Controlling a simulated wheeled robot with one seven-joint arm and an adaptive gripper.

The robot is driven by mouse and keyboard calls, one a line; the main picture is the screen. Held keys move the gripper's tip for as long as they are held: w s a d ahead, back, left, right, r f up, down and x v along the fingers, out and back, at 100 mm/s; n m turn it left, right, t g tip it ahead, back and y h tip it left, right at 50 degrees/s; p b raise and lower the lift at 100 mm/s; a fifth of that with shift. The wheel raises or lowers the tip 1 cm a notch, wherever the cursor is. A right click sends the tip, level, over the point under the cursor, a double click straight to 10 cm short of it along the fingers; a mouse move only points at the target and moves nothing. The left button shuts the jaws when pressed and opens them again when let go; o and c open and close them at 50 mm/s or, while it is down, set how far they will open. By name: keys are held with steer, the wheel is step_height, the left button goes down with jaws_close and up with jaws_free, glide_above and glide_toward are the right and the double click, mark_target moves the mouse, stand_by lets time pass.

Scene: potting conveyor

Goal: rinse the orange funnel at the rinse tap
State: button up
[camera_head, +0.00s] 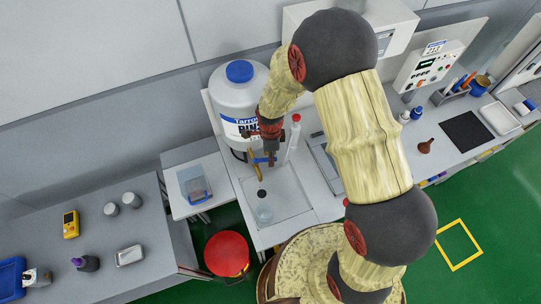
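My gripper (270,156) points down over the sink area, just in front of a large white container (238,98) with a blue cap and a blue label. A narrow orange-yellow piece (255,168) shows just left of the fingertips, next to a small blue part. I cannot tell whether it is the orange funnel or part of a tap, or whether the fingers touch it. The fingers are too small to tell open from shut. A brown-orange funnel shape (425,146) stands on the right counter. The rinse tap is not clearly seen.
A red round-topped bin (227,253) is on the floor. The left bench (150,235) has bare room.

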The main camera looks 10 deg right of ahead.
step_height(320, 180, up, 12)
stand_by(0.5)
stand_by(0.4)
steer(key=s+d+n+t+b, duration=0.2)
steer(key=s+d+n+b, duration=0.2)
steer(key=s+n+b, duration=0.5)
steer(key=s+d+r+n+t+b, duration=0.1)
steer(key=s+d+n+t+b, duration=0.2)
steer(key=s+n+b, duration=0.6)
steer(key=d+n+b, duration=0.1)
steer(key=d+b, duration=0.1)
steer(key=b, duration=0.5)
steer(key=shift+s+d+r+t, duration=0.2)
steer(key=shift+s+d+t, duration=0.1)
steer(key=shift+s, duration=0.1)
steer(key=shift+o, duration=0.9)
steer(key=shift+f+b, duration=0.2)
steer(key=shift+b, duration=0.25)
